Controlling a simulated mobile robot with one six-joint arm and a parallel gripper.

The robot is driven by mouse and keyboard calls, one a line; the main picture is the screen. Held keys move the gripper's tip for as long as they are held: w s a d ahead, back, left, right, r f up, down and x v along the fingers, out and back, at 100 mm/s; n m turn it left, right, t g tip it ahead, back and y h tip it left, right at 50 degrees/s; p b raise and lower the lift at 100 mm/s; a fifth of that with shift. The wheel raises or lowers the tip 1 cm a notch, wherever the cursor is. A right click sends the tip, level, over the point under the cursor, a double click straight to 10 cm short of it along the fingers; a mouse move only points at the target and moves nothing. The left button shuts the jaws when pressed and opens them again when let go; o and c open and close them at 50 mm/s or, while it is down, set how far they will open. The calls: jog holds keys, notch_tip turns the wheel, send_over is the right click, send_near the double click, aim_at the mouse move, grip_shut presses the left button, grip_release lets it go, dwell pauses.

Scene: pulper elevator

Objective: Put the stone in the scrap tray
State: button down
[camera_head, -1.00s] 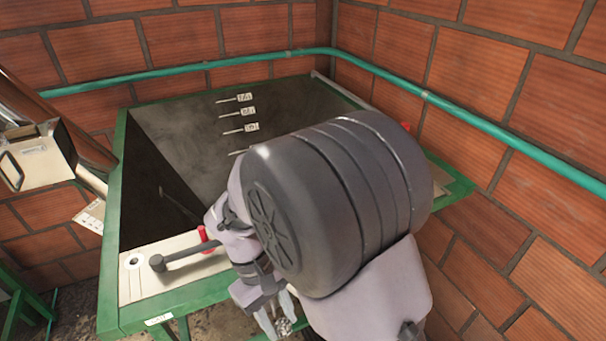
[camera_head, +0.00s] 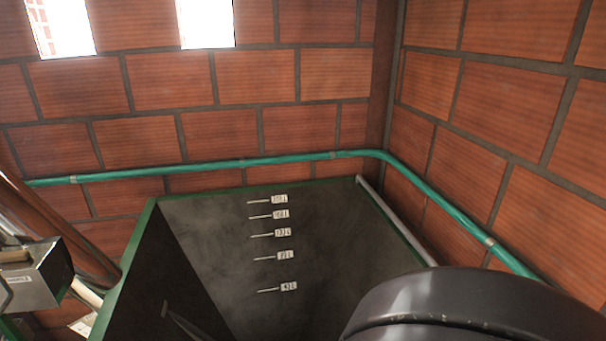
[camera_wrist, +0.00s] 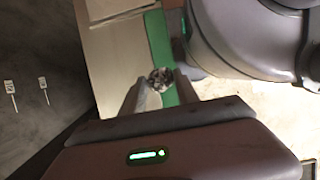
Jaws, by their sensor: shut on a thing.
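The stone (camera_wrist: 160,77) is small, grey and speckled. In the wrist view it sits between the fingertips of my gripper (camera_wrist: 160,85), which is shut on it. A green frame edge (camera_wrist: 158,40) and a pale panel (camera_wrist: 112,55) lie beyond the stone. My gripper and the stone are out of the head view. No tray is clearly identifiable; a grey metal box (camera_head: 38,285) with a small label stands at the left of the head view, and I cannot tell whether it is the scrap tray.
A dark hopper (camera_head: 330,240) with green rims and several marked level labels fills the middle of the head view. A green pipe (camera_head: 240,163) runs along the brick walls (camera_head: 150,80). A brown pipe (camera_head: 50,225) slants behind the metal box.

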jog(key=w, duration=0.6)
jog(key=shift+w+d+f, duration=0.25)
jog(key=shift+w+f, duration=0.05)
jog(key=f, duration=0.1)
jog(key=f+b, duration=0.1)
jog(key=f, duration=0.1)
jog(key=shift+w+f, duration=0.25)
jog(key=shift+f, duration=0.1)
jog(key=shift+s+r, duration=0.1)
jog(key=c, duration=0.9)
grip_release()
